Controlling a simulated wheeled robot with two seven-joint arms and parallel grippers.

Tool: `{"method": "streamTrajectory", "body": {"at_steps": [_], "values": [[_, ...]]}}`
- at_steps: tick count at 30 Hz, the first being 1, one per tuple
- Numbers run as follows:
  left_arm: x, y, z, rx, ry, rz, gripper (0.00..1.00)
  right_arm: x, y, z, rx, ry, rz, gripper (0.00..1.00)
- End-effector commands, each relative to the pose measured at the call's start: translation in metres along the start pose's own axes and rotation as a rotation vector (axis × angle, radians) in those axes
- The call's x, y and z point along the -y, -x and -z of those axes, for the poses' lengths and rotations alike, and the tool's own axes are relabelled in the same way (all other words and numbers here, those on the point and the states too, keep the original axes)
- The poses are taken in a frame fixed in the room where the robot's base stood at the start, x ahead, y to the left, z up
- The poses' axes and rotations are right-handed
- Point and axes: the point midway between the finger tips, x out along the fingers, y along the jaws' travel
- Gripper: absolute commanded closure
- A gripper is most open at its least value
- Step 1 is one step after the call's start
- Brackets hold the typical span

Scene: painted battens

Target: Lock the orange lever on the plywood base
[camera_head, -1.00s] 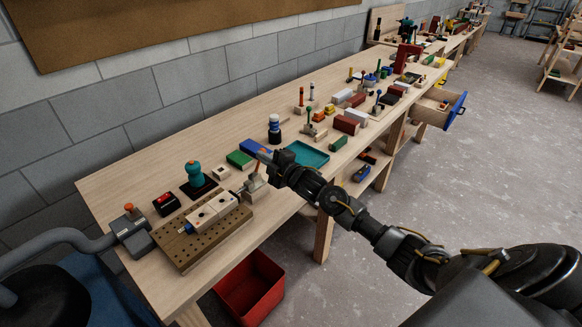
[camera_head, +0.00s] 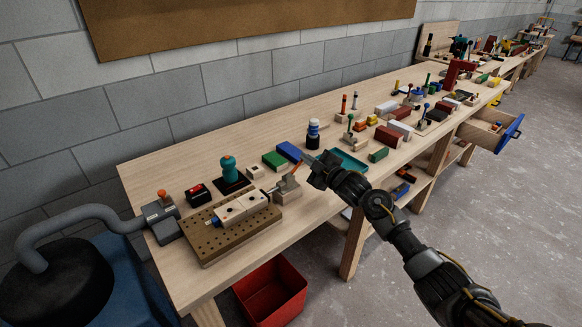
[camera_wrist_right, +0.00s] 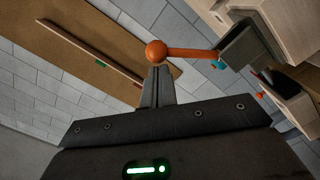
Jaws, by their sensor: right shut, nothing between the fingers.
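The orange lever (camera_head: 296,168) stands tilted on a small grey and light wooden base (camera_head: 287,190) near the bench's front edge. In the right wrist view the lever (camera_wrist_right: 190,53) is an orange rod with a round ball end, joined to a dark grey block (camera_wrist_right: 247,47). My right gripper (camera_head: 309,159) is shut and empty, just right of the lever in the head view. In the right wrist view its fingertips (camera_wrist_right: 158,73) are right by the ball; I cannot tell whether they touch it. My left gripper is not in view.
A drilled brown board (camera_head: 215,245) with pale blocks lies left of the base. A teal tray (camera_head: 350,161), a blue block (camera_head: 289,151) and a green block (camera_head: 274,160) are close to the gripper. A red bin (camera_head: 272,292) stands below the bench front.

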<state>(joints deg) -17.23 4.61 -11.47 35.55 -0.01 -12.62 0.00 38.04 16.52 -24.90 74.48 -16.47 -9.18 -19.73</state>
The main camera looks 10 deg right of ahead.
Motion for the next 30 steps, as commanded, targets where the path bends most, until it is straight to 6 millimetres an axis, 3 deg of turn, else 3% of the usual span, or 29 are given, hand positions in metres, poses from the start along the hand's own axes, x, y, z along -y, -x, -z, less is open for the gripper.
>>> {"method": "streamTrajectory", "body": {"at_steps": [13, 17, 21, 23, 30], "values": [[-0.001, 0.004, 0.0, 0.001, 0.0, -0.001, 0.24, -0.002, 0.001, 0.003, 0.001, 0.001, 0.0, 1.0], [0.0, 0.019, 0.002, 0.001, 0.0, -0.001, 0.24, -0.005, 0.001, 0.019, -0.002, 0.0, 0.001, 1.0], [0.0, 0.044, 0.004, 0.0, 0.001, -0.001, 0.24, -0.01, 0.002, 0.049, -0.007, -0.001, 0.005, 1.0], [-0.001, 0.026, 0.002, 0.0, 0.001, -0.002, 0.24, 0.0, 0.017, 0.036, -0.003, 0.003, 0.004, 1.0], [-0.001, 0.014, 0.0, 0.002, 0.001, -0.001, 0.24, -0.001, 0.066, 0.037, -0.005, 0.003, 0.003, 1.0]]}}
